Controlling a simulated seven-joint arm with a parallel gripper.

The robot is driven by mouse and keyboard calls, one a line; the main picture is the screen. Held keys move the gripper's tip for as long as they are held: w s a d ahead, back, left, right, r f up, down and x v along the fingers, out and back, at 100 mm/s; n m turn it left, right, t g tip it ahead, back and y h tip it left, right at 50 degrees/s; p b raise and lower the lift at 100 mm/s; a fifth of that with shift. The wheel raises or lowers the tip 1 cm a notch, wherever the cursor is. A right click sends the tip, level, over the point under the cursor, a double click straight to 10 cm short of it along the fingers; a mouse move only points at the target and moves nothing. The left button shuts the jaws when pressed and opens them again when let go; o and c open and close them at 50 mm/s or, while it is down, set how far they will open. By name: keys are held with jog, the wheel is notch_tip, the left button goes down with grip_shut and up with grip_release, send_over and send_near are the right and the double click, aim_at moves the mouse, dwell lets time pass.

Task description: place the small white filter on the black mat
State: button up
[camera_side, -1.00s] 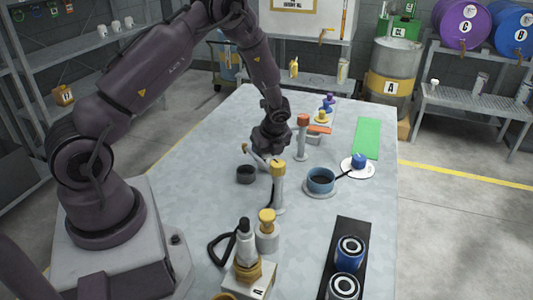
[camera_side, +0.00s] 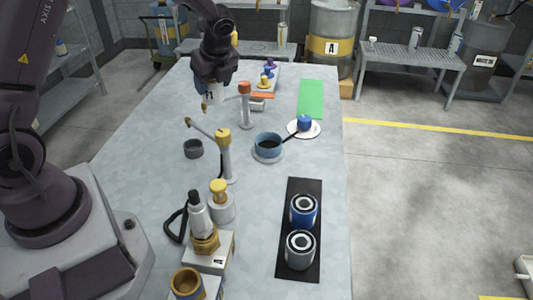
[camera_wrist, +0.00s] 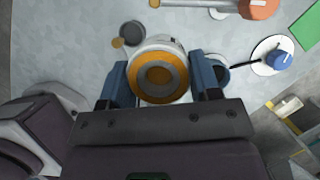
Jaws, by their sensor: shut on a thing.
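My gripper (camera_side: 212,93) is shut on the small white filter (camera_side: 216,91), above the far left part of the table. In the wrist view the filter (camera_wrist: 168,42) sits between both fingers, its orange ring and grey centre facing the camera. The gripper hides part of it in the side view. The black mat (camera_side: 305,186) lies at the near right of the table, well away from the gripper. A blue can (camera_side: 303,211) and a grey can (camera_side: 299,249) stand on it; the mat's far end is bare.
An orange-topped post (camera_side: 245,105) stands right beside the gripper. A yellow-topped post (camera_side: 225,155), a dark cup (camera_side: 193,149), a blue cup (camera_side: 268,147) and a white plate with a blue knob (camera_side: 304,123) stand between gripper and mat. A bottle group stands left of the mat.

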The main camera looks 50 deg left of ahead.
notch_tip(320, 180, up, 5)
jog(key=shift+f, duration=0.1)
jog(key=s+d+m+t+h, duration=0.2)
jog(key=s+d+m, duration=0.1)
jog(key=d+m, duration=0.75)
jog(key=s+d+m+t+h, duration=0.3)
jog(key=d+m, duration=0.5)
jog(key=d, duration=0.5)
jog(key=shift+n, duration=0.25)
jog(key=w+f, duration=0.4)
jog(key=f, duration=0.1)
jog(key=w+d+f, duration=0.1)
jog(key=w+f, duration=0.3)
jog(key=f, duration=0.1)
jog(key=w+d+f, duration=0.1)
jog(key=w+f, duration=0.4)
jog(key=shift+d+f, duration=0.25)
jog(key=shift+f, duration=0.1)
jog(key=shift+w+f, duration=0.15)
jog(key=shift+f, duration=0.75)
jog(key=shift+w+f, duration=0.1)
jog(key=shift+f, duration=0.8)
jog(key=shift+f, duration=0.1)
